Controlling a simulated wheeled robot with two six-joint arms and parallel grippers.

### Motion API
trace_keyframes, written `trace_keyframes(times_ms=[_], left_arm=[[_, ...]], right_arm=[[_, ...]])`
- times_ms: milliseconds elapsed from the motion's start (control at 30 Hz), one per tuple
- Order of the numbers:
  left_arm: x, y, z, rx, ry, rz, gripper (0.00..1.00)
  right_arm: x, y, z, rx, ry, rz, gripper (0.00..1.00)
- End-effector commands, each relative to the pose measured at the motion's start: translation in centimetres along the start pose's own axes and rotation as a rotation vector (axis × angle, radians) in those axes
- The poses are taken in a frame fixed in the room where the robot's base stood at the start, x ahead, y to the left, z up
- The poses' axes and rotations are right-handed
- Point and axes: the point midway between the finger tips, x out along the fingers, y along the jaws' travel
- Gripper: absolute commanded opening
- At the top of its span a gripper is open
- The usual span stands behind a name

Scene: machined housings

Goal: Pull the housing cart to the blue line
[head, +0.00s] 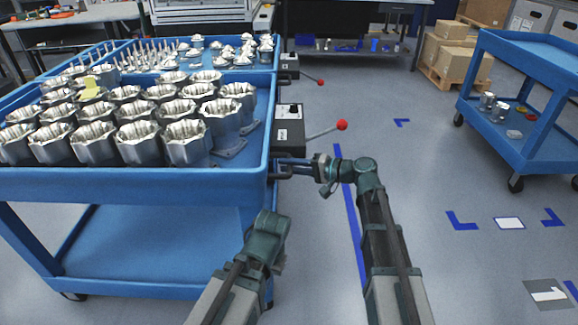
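The blue housing cart (150,182) stands at the left, its top tray holding rows of metal housings (185,140). A dark handle (284,177) sits on its right side near the front corner. My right gripper (295,162) reaches left to this handle, its fingertips at it; whether they are closed on it is too small to tell. My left arm's wrist (266,232) is low beside the cart's front right corner, and its fingers are hidden. The blue line (351,212) runs along the floor right of the cart, passing behind my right arm.
A box with a red-knobbed lever (342,125) juts from the cart's right side. Another blue cart (530,62) stands at the right with parts on its lower shelf. Cardboard boxes (463,62) sit on a pallet behind. Floor between the carts is open, with blue corner marks (461,221).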

Motion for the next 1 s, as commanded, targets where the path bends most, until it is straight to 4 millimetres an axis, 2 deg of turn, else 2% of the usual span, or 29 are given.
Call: trace_keyframes(times_ms=[33, 100, 1000], left_arm=[[0.0, 0.0, 0.0, 0.0, 0.0, 0.0, 0.0], [0.0, 0.0, 0.0, 0.0, 0.0, 0.0, 0.0], [0.01, 0.0, 0.0, 0.0, 0.0, 0.0, 0.0]], right_arm=[[-0.01, 0.0, 0.0, 0.0, 0.0, 0.0, 0.12], [-0.02, 0.01, 0.0, 0.0, 0.0, 0.0, 0.0], [-0.05, 0.04, 0.0, 0.0, 0.0, 0.001, 0.0]])
